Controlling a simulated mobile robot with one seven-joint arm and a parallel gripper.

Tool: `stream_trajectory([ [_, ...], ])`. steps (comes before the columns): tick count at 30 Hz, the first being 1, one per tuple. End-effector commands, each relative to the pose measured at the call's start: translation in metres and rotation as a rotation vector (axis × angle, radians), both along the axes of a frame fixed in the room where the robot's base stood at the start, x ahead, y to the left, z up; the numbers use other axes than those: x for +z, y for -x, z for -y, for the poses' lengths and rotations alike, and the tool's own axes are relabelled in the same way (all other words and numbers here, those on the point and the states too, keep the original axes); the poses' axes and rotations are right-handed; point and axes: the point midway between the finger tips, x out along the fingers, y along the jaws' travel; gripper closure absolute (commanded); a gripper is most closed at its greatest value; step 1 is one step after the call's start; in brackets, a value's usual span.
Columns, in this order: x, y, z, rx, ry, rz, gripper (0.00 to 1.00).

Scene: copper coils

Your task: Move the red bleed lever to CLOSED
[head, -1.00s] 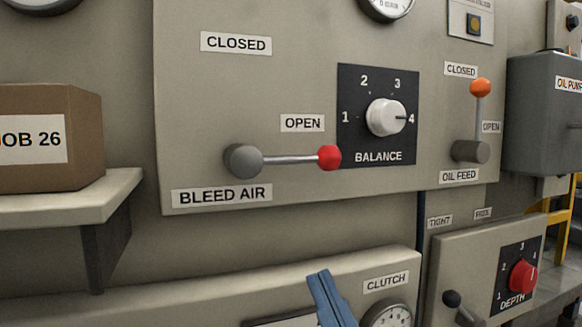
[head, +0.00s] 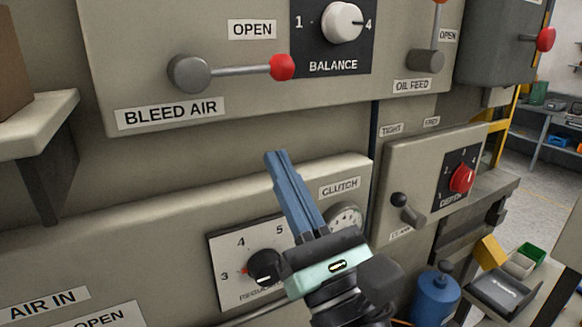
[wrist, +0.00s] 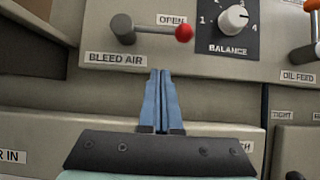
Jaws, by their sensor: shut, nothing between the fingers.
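The red bleed lever's knob (head: 282,67) is at the right end of a grey rod on a round pivot (head: 189,73), above the BLEED AIR label (head: 170,111). The rod points right, nearly level, just under the OPEN label (head: 252,29). In the wrist view the red knob (wrist: 185,32) is above and slightly right of my fingertips. The CLOSED label is out of view now. My gripper (head: 277,155) is shut and empty, its blue fingers together, below the knob and apart from it.
The white BALANCE knob (head: 342,22) is right of the lever. The oil feed lever (head: 426,60) stands further right. A shelf (head: 40,125) juts out at left. The lower panel holds a black knob (head: 266,267) and a CLUTCH gauge (head: 344,217) close to my gripper.

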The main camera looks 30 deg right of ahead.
Motion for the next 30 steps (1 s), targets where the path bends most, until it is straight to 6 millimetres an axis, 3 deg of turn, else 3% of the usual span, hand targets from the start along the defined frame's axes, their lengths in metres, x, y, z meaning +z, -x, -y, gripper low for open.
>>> stream_trajectory([
  [1, 0.014, -0.010, -0.001, 0.004, 0.000, 0.003, 1.00],
  [8, 0.041, -0.051, -0.002, 0.001, 0.000, 0.002, 1.00],
  [16, 0.068, -0.054, -0.002, -0.001, 0.001, 0.000, 1.00],
  [30, 0.071, -0.055, -0.002, -0.001, 0.001, 0.000, 1.00],
])
